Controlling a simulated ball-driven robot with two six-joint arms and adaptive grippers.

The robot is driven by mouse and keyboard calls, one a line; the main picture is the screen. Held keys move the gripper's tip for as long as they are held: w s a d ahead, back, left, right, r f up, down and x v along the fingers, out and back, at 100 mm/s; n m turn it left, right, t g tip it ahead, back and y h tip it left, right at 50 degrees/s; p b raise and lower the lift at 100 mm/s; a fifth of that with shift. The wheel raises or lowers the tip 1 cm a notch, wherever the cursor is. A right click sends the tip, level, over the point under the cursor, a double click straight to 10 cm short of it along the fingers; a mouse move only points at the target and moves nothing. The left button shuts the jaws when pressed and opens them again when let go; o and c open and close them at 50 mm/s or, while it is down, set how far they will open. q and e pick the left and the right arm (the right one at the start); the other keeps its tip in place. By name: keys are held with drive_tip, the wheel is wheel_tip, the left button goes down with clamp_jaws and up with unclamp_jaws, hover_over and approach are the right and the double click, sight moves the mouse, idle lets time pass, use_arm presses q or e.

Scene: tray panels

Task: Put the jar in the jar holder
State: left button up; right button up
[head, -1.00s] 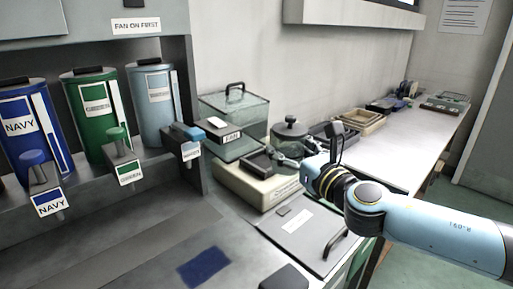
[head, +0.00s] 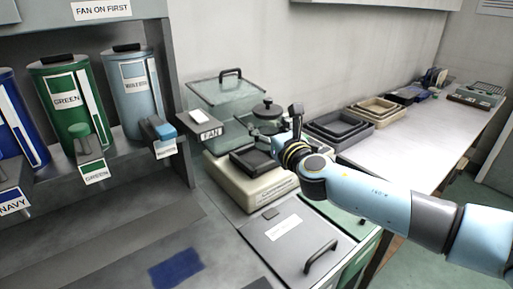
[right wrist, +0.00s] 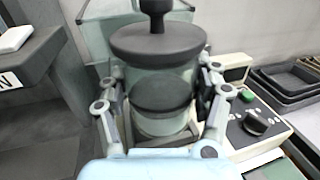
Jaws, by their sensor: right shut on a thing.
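The jar (head: 267,112) is a clear glass vessel with a wide dark lid and knob. My right gripper (head: 274,138) is shut on it. In the right wrist view the jar (right wrist: 160,82) stands upright between the fingers of the gripper (right wrist: 160,105), with a dark band or contents in its middle. I cannot tell for certain which thing is the jar holder. The jar's base is partly hidden in the head view. My left gripper is out of view.
The cream device (head: 232,188) also shows in the right wrist view (right wrist: 255,140) with a knob and green button. A glass box (head: 225,95) stands behind, with the FAN switch (head: 208,132) on the left. Dark nested trays (head: 338,125) lie right.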

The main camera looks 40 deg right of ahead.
drive_tip(key=w+f, duration=0.1)
drive_tip(key=w+f+b, duration=0.1)
drive_tip(key=w, duration=0.1)
drive_tip(key=w+f, duration=0.1)
drive_tip(key=shift+w+d, duration=0.3)
drive_tip(key=shift+w, duration=0.05)
drive_tip(key=shift+f+b, duration=1.3)
drive_tip(key=shift+f, duration=0.7)
drive_tip(key=o, duration=1.6)
drive_tip(key=shift+c, duration=0.2)
